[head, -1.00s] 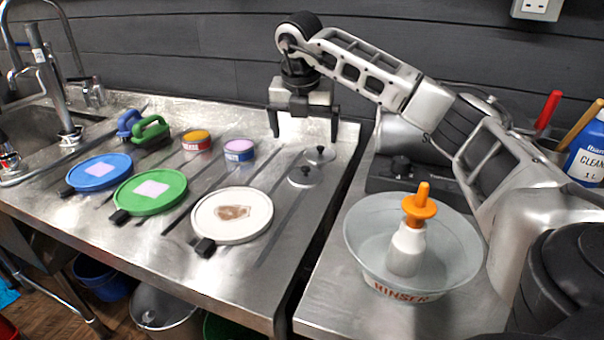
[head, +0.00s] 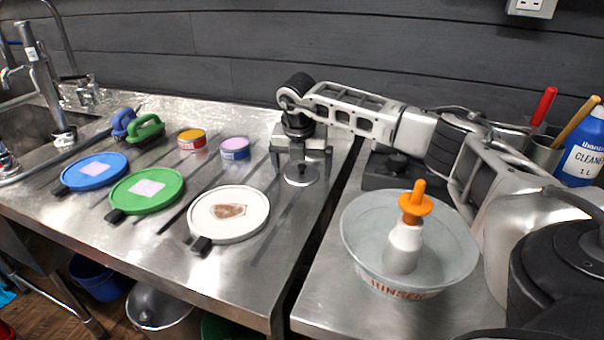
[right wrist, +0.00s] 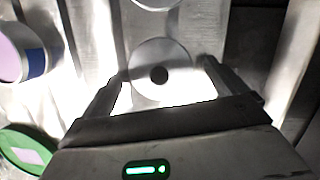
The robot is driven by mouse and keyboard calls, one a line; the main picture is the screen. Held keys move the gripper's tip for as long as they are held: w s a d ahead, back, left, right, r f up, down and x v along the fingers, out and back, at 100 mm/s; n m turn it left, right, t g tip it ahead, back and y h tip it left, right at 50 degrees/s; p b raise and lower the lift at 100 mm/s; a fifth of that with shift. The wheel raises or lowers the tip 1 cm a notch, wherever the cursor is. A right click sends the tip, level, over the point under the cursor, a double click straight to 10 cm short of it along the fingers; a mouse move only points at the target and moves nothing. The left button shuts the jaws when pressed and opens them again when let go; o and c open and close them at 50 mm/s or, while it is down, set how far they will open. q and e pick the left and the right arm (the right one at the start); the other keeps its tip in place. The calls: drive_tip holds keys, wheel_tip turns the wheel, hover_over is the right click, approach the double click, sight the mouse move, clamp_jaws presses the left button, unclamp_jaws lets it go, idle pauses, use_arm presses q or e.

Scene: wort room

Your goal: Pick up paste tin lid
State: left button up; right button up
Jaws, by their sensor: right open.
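A round grey metal lid (head: 301,180) with a dark knob lies on the steel counter. In the right wrist view the lid (right wrist: 176,54) shows with its knob between the fingers. My right gripper (head: 301,169) is open and empty, pointing down over this lid with a finger on either side. Whether it touches the lid I cannot tell. A second metal disc (right wrist: 155,3) shows at the top edge of the right wrist view; the gripper hides it in the head view. A blue tin (head: 235,150) and a red tin (head: 191,141) stand to the left without lids. My left gripper is not in view.
Blue (head: 95,170), green (head: 147,190) and white (head: 229,214) round pads lie to the left on the counter. A rinse bowl (head: 358,262) with an orange-topped white bottle (head: 405,245) stands to the right, past a gap between counters.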

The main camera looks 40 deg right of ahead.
drive_tip(key=c, duration=1)
drive_tip(key=shift+c, duration=0.2)
